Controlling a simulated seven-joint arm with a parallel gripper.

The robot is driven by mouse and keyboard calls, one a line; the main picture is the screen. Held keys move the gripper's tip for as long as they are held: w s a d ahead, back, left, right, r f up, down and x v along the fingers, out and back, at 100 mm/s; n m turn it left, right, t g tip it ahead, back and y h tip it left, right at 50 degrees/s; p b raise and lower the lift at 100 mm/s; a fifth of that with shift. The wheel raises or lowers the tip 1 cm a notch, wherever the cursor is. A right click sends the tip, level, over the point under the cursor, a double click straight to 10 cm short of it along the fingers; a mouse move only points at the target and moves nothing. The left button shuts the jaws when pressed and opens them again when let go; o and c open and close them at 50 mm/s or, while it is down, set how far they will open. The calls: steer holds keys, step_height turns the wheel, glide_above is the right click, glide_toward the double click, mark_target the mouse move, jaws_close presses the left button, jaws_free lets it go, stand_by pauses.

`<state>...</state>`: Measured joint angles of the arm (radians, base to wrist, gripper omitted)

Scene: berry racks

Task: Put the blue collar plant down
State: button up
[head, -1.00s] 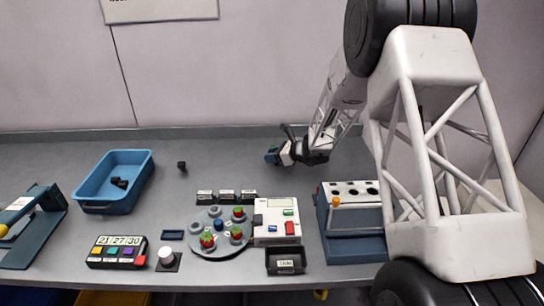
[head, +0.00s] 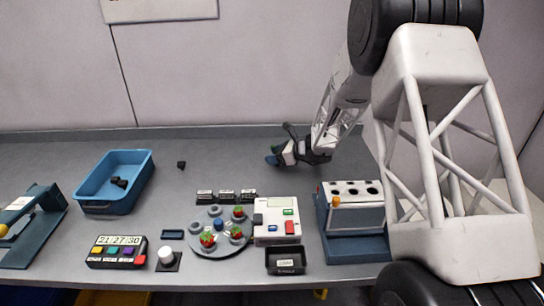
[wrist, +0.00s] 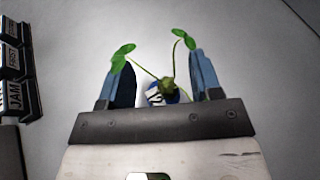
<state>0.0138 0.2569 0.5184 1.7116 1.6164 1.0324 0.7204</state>
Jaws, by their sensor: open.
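The blue collar plant (wrist: 168,88) shows in the wrist view between the two blue fingers of my gripper (wrist: 160,80). It has thin green stems with small leaves, and a blue and white collar (wrist: 155,97) around its base. The fingers stand apart on either side of it, with a gap to the collar on each side. In the head view my gripper (head: 275,157) is low over the back middle of the bench, and the plant is mostly hidden there. I cannot tell exactly how its base meets the bench.
A round tray (head: 222,249) with red berries stands in front, beside a white device (head: 291,206). A rack with holes (head: 355,215) is at the right and a blue bin (head: 107,203) at the left. Bench around my gripper is clear; dark labelled blocks (wrist: 12,97) are left in the wrist view.

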steer(key=v, duration=0.3)
steer(key=shift+s+d+r, duration=0.1)
steer(key=shift+d+r, duration=0.05)
steer(key=shift+d, duration=0.1)
step_height(320, 180, up, 7)
steer(key=shift+d, duration=0.15)
stand_by(0.6)
